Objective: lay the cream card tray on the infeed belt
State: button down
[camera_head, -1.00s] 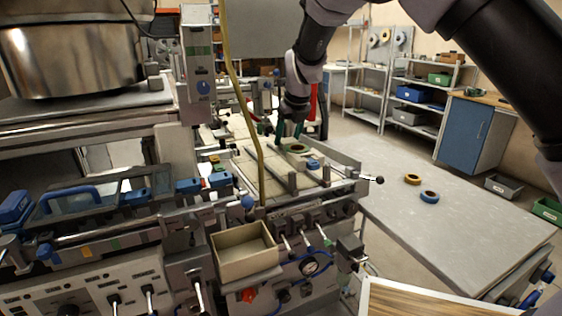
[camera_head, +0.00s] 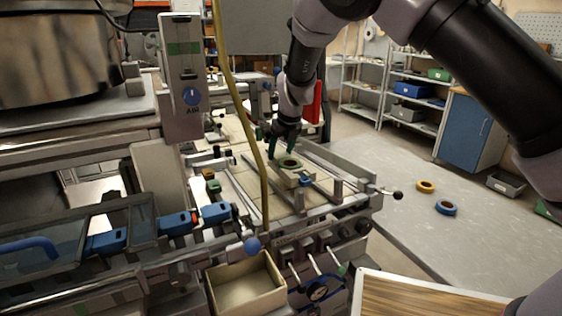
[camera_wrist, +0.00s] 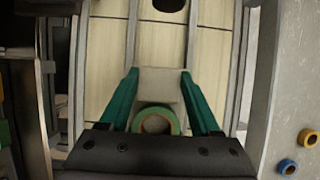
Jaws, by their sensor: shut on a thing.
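The cream card tray (camera_head: 298,178) is a small pale slab-like tray carrying a green tape reel (camera_head: 289,163). My gripper (camera_head: 286,156) holds it from above, its green fingers on either side. In the wrist view the fingers (camera_wrist: 160,78) close on the tray (camera_wrist: 160,88), and the green reel (camera_wrist: 156,122) lies at its near end. The infeed belt (camera_wrist: 108,60) is the cream slatted surface between metal rails. The tray is over the belt, between the rails; I cannot tell whether it touches. A small blue piece shows at the tray's front in the head view.
A cream open box (camera_head: 245,285) hangs at the machine's front. Yellow (camera_head: 426,187) and blue (camera_head: 445,207) reels lie on the grey table (camera_head: 400,230) at right, otherwise largely clear.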

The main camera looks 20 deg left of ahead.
jog(key=shift+f, duration=1.6)
jog(key=shift+f, duration=0.2)
jog(key=shift+c, duration=0.5)
grip_release()
jog(key=shift+r, duration=0.1)
